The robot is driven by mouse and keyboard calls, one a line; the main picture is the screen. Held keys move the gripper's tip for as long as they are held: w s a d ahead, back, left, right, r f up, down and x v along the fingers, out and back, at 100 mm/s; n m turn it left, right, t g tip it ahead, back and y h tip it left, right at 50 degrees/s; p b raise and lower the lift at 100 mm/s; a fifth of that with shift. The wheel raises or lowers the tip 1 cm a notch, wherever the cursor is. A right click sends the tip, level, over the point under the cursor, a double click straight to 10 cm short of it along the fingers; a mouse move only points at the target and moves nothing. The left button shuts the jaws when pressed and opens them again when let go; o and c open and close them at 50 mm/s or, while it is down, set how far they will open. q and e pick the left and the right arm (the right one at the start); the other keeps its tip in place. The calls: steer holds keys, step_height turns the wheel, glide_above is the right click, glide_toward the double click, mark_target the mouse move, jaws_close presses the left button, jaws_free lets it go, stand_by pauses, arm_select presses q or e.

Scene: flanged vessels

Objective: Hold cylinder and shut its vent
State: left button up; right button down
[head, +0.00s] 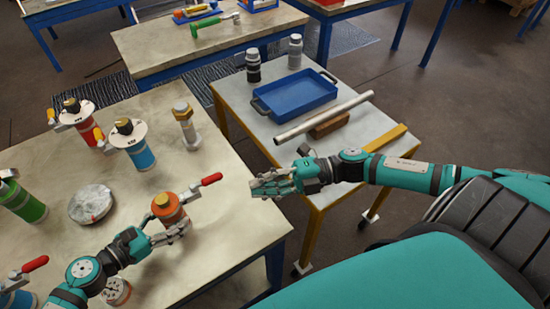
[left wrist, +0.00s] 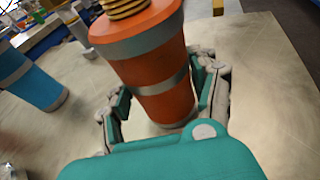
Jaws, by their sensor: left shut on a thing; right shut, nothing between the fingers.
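An orange cylinder (head: 171,212) with grey bands stands upright near the front right of the left table. A brass-coloured fitting is on its top, and a lever with a red handle (head: 211,179) sticks out to the right. My left gripper (head: 178,232) is shut on the cylinder's lower body. In the left wrist view the fingers sit on both sides of the orange cylinder (left wrist: 162,85); the lever is out of that view. My right gripper (head: 260,187) is shut and empty, right of the red handle and apart from it, over the gap between the tables.
Blue (head: 137,155), red (head: 82,126) and green (head: 22,203) vessels stand further back and left. A large bolt (head: 186,127) and a round grey disc (head: 91,203) are on the same table. The right table holds a blue tray (head: 296,93) and a metal pipe (head: 322,118).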

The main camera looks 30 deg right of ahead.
steer(key=shift+v, duration=1.65)
steer(key=shift+w, duration=0.1)
arm_select(q)
steer(key=o, duration=1.1)
steer(key=shift+a, duration=0.1)
steer(key=v, duration=1.1)
steer(key=shift+s+a+r, duration=0.15)
steer(key=shift+a+r, duration=0.1)
steer(key=shift+a, duration=0.05)
